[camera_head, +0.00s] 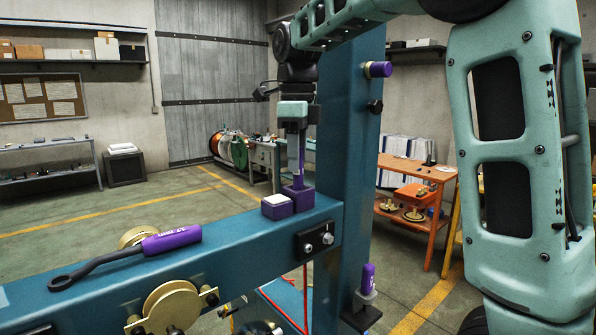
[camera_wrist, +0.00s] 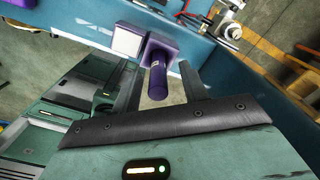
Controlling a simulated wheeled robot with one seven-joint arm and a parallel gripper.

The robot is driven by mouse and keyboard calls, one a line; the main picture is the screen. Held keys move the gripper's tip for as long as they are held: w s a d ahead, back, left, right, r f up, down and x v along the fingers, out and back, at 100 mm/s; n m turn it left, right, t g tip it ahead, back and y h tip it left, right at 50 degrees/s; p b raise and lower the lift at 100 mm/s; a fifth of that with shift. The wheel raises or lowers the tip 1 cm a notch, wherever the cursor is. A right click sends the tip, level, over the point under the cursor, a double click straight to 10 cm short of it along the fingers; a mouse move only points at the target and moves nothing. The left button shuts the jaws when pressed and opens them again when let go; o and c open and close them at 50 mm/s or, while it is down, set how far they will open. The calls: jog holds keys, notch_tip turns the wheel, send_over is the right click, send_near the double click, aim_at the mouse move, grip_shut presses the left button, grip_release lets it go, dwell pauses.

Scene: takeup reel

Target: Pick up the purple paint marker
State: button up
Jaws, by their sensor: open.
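The purple paint marker (camera_wrist: 157,80) stands in a square purple holder (camera_wrist: 158,46) in the wrist view, its near end toward the camera. The holder (camera_head: 298,196) sits on the blue beam in the head view, where the marker is mostly hidden by the fingers. My gripper (camera_head: 297,168) points down from above the holder. In the wrist view my gripper (camera_wrist: 160,72) is open, with one finger on each side of the marker. Gaps show between the marker and both fingers, so it is not held.
A white-topped purple block (camera_head: 277,206) sits directly left of the holder. A purple-handled wrench (camera_head: 172,240) lies along the blue beam (camera_head: 240,242). The blue column (camera_head: 347,150) rises close on the right. Another purple-topped piece (camera_head: 368,279) sits low by the column.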

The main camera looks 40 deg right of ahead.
aim_at(298, 177)
jog(key=shift+s+f+p, duration=0.2)
jog(key=shift+f+p, duration=0.25)
jog(key=shift+f, duration=1.35)
grip_shut()
jog(key=shift+r, duration=0.15)
